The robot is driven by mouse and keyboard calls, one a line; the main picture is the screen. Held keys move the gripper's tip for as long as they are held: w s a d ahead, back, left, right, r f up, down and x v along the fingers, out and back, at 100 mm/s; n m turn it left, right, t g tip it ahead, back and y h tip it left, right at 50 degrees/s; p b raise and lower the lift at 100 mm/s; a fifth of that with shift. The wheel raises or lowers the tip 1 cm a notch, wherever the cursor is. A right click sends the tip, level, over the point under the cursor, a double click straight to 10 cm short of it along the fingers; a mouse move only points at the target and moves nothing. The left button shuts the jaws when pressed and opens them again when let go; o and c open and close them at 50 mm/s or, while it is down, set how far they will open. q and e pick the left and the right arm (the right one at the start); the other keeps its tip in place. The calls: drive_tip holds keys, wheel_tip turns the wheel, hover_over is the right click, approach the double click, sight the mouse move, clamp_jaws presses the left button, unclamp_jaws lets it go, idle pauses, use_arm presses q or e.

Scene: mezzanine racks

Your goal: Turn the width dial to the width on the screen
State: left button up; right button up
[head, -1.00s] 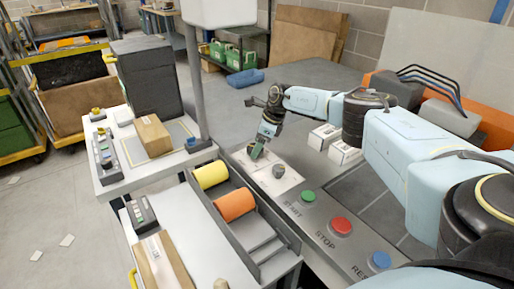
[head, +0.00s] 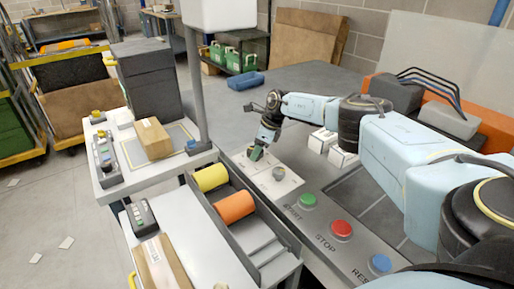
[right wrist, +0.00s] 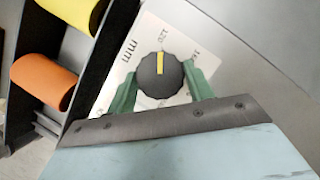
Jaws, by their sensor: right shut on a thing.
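The width dial (right wrist: 160,77) is a dark round knob with a yellow pointer line, on a white plate with "mm" and number marks. In the right wrist view the pointer points almost straight up, close to a mark that looks like 120. My right gripper (right wrist: 163,92) has its green fingers on both sides of the knob, shut on it. In the head view my right gripper (head: 256,154) is down at the far end of the white plate (head: 292,184) and hides most of this dial. A second grey knob (head: 279,173) is beside it. No screen reading is visible. My left gripper is out of view.
Green START (head: 308,201), red STOP (head: 341,230) and blue (head: 380,263) buttons line the panel's near side. A yellow roll (head: 210,177) and an orange roll (head: 234,207) lie in a tray to the left. White boxes (head: 341,156) stand behind the panel. A grey post (head: 195,80) rises nearby.

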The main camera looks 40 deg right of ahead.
drive_tip(key=p, duration=0.1)
drive_tip(key=m+p, duration=0.1)
drive_tip(key=shift+r+h+p, duration=0.25)
drive_tip(key=shift+h+p, duration=0.05)
drive_tip(key=shift+p, duration=0.1)
drive_tip(key=m+p, duration=0.2)
drive_tip(key=p, duration=0.1)
drive_tip(key=m+h+p, duration=0.1)
drive_tip(key=m+p, duration=0.2)
drive_tip(key=p, duration=0.1)
drive_tip(key=m+t+h+p, duration=0.1)
drive_tip(key=m+p, duration=0.1)
drive_tip(key=p, duration=0.1)
drive_tip(key=shift+a, duration=0.25)
drive_tip(key=shift+f+m+h+p, duration=0.1)
drive_tip(key=shift+m+h+p, duration=0.5)
drive_tip(key=shift+m+p, duration=0.25)
use_arm(q)
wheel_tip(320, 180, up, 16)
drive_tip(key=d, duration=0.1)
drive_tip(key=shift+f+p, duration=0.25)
drive_tip(key=shift+p, duration=0.05)
use_arm(e)
drive_tip(key=shift+f+m, duration=0.1)
drive_tip(key=shift+m, duration=0.75)
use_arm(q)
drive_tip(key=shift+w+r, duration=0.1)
use_arm(e)
drive_tip(key=shift+m+h, duration=0.3)
